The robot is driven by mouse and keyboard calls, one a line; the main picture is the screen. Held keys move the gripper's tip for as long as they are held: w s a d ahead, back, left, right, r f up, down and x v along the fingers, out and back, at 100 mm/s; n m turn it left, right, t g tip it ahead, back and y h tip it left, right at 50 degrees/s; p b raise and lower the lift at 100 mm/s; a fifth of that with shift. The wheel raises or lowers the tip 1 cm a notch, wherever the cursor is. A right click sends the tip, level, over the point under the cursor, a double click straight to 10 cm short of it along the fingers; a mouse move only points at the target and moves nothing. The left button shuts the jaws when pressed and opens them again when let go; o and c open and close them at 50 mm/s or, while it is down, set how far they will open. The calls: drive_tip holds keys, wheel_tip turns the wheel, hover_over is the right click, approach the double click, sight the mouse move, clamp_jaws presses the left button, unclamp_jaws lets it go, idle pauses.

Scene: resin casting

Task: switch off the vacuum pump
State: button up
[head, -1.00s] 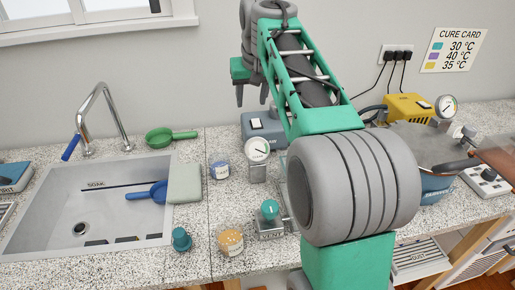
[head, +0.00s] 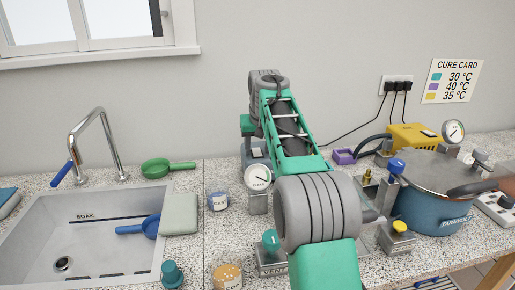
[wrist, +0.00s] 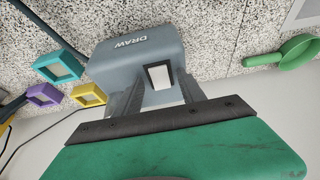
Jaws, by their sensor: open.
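A blue-grey box marked DRAW (wrist: 135,55), which I take to be the vacuum pump, fills the upper middle of the wrist view. Its white rocker switch (wrist: 159,77) faces my gripper. My gripper (wrist: 160,88) is open and empty, its two dark fingers on either side of the switch, close to the box; I cannot tell whether they touch it. In the head view only a small part of the box (head: 258,151) shows, behind my arm by the wall, and my fingertips are hidden.
A dial gauge (head: 258,180) and a teal-knobbed vent valve (head: 271,243) stand in front of the box. A blue pot (head: 437,208) and a yellow machine (head: 414,136) are at right. Teal, purple and yellow square moulds (wrist: 59,66) lie beside the box. A green scoop (wrist: 285,54) lies opposite.

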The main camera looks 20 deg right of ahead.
drive_tip(key=shift+c, duration=0.5)
clamp_jaws()
drive_tip(key=shift+r, duration=0.1)
drive_tip(key=r+p, duration=0.1)
drive_tip(key=p, duration=0.2)
drive_tip(key=shift+w+p, duration=0.1)
drive_tip(key=shift+p, duration=0.2)
drive_tip(key=g+p, duration=0.1)
drive_tip(key=p, duration=0.5)
drive_tip(key=shift+w+r, duration=0.15)
drive_tip(key=shift+w, duration=0.05)
drive_tip(key=g+p, duration=0.1)
drive_tip(key=p, duration=0.4)
drive_tip(key=shift+w+d+y, duration=0.1)
drive_tip(key=shift+w+y, duration=0.05)
drive_tip(key=shift+y, duration=0.15)
drive_tip(key=shift+f+g+p, duration=0.4)
drive_tip(key=shift+f+p, duration=0.1)
drive_tip(key=shift+p, duration=0.1)
drive_tip(key=shift+o, duration=0.5)
unclamp_jaws()
drive_tip(key=shift+f, duration=0.1)
